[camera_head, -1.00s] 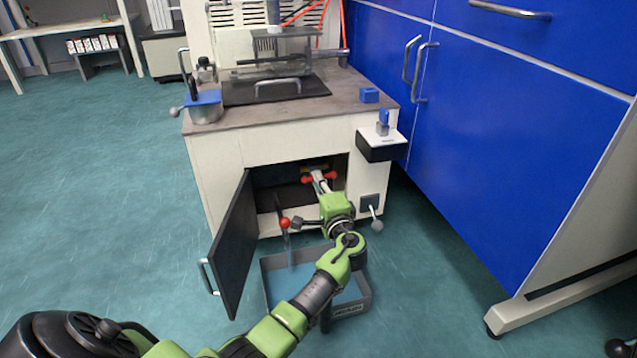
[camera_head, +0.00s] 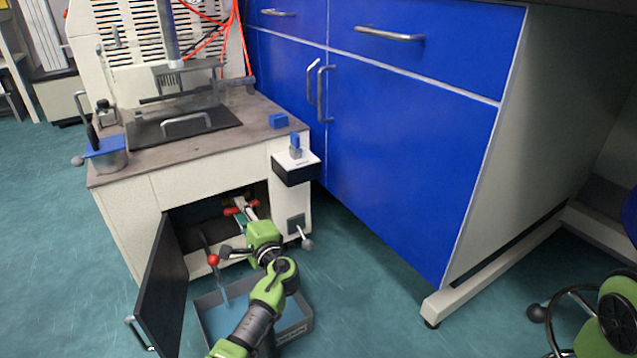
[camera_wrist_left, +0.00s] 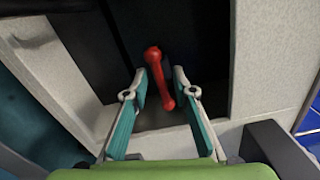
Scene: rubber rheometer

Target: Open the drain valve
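A red bar-shaped handle with rounded ends (camera_wrist_left: 160,76) shows in the left wrist view, at the dark opening of the machine's lower cabinet. It also shows in the head view (camera_head: 230,211), partly hidden by my left gripper (camera_head: 243,208). In the wrist view my left gripper (camera_wrist_left: 161,80) is open, with its two fingers apart on either side of the red handle. I cannot tell whether either finger touches it. A separate lever with a red ball end (camera_head: 212,260) stands in front of the cabinet, above a grey tray (camera_head: 305,327). My right gripper is not identifiable in view.
The cabinet door (camera_head: 163,290) hangs open to the left of my left arm. A grey ball-ended lever (camera_head: 306,243) sticks out to its right. Blue cupboards (camera_head: 405,150) stand at the right. Floor at the left is clear.

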